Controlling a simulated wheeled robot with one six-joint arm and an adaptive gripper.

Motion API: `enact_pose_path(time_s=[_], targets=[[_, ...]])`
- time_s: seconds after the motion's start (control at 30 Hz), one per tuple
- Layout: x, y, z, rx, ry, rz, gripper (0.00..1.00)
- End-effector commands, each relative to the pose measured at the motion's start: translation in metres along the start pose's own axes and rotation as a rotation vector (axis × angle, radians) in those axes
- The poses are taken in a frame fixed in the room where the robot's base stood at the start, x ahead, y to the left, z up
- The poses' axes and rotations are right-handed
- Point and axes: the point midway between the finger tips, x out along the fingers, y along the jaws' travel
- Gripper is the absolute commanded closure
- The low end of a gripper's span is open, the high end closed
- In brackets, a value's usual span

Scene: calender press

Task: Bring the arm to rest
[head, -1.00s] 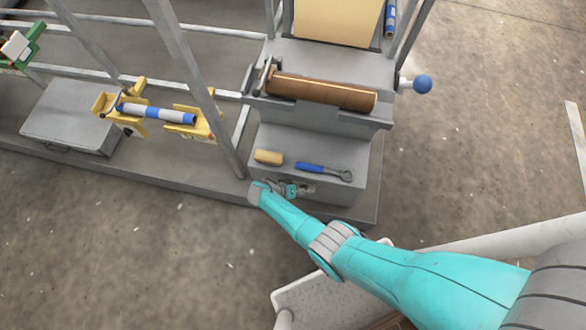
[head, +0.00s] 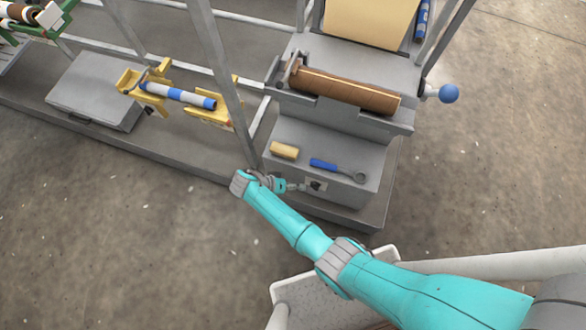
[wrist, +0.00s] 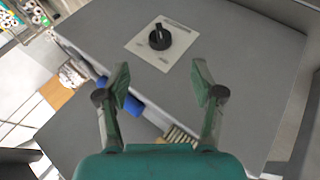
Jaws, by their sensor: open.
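My gripper (head: 296,187) is at the end of my teal arm, in front of the grey front face of the press step. In the wrist view my gripper (wrist: 161,76) has its two fingers spread with nothing between them. Beyond the fingertips is a black rotary knob (wrist: 159,37) on a pale plate, apart from the fingers. The knob's plate also shows in the head view (head: 317,185), just right of the fingers.
A yellowish block or brush (head: 285,151) and a blue-handled tool (head: 336,169) lie on the step. Above is a brown roller (head: 345,92) with a blue ball handle (head: 449,93). Yellow brackets (head: 128,81) hold a blue-and-white roll (head: 180,97). Floor left of my arm is clear.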

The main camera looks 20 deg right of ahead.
Motion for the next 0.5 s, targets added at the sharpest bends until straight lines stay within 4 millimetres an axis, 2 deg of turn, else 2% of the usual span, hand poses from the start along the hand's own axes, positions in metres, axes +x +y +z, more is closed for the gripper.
enact_pose_path(time_s=[0.4, 0.5], targets=[[0.0008, 0.0001, 0.0002, 0.0, 0.0, -0.001, 0.33], [0.0073, 0.0016, 0.0042, -0.008, -0.002, -0.016, 0.33]])
